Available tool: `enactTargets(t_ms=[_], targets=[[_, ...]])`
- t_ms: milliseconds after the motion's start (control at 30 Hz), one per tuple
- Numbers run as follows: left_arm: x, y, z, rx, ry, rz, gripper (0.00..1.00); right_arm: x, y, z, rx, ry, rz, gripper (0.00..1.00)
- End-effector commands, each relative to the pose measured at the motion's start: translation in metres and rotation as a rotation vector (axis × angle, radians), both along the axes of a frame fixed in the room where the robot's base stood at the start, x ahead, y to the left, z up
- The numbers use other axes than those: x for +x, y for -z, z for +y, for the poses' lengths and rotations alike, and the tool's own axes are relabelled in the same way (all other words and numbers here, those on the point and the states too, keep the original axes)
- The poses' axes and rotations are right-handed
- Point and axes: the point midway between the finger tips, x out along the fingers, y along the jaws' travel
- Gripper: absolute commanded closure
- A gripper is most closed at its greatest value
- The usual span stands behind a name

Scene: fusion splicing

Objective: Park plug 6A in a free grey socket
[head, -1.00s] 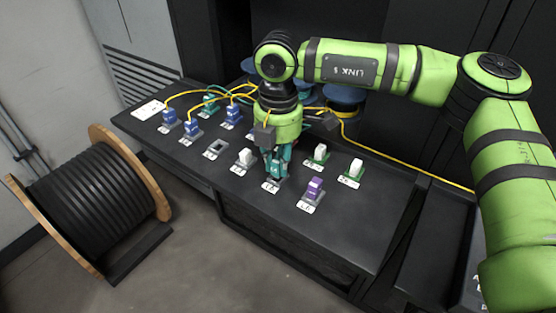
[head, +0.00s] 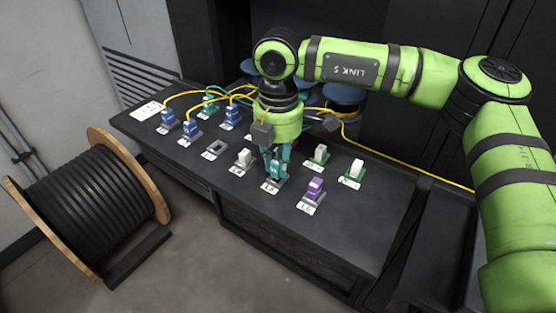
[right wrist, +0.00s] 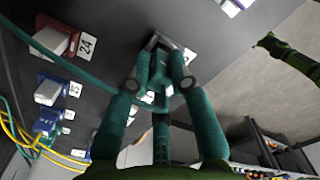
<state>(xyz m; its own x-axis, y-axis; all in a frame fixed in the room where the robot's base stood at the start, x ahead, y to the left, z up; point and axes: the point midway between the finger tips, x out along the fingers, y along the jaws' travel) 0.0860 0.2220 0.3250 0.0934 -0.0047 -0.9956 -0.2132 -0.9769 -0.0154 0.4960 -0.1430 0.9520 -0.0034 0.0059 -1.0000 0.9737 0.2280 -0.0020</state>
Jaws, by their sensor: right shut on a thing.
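My right gripper (head: 274,168) points down over the front row of sockets on the dark table. In the right wrist view its two fingers (right wrist: 158,82) are shut on a teal plug (right wrist: 157,72). The plug is at a grey socket (right wrist: 162,42) with a white label beside it; I cannot tell whether it is fully seated. A teal cable (right wrist: 62,60) runs to the plug from the left. No plug label is readable. An empty grey socket (head: 215,149) shows to the left in the head view. My left gripper is not in view.
Blue plugs (head: 191,129) with yellow cables stand at the left. The table's front right is clear.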

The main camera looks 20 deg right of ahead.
Motion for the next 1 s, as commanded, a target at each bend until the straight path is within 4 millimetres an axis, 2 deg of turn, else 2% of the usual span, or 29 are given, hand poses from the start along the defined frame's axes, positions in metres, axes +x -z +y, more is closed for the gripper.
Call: enactTargets(t_ms=[1000], targets=[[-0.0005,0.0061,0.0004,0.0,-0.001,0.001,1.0,-0.0002,0.0005,-0.0004,-0.001,0.009,0.001,1.0]])
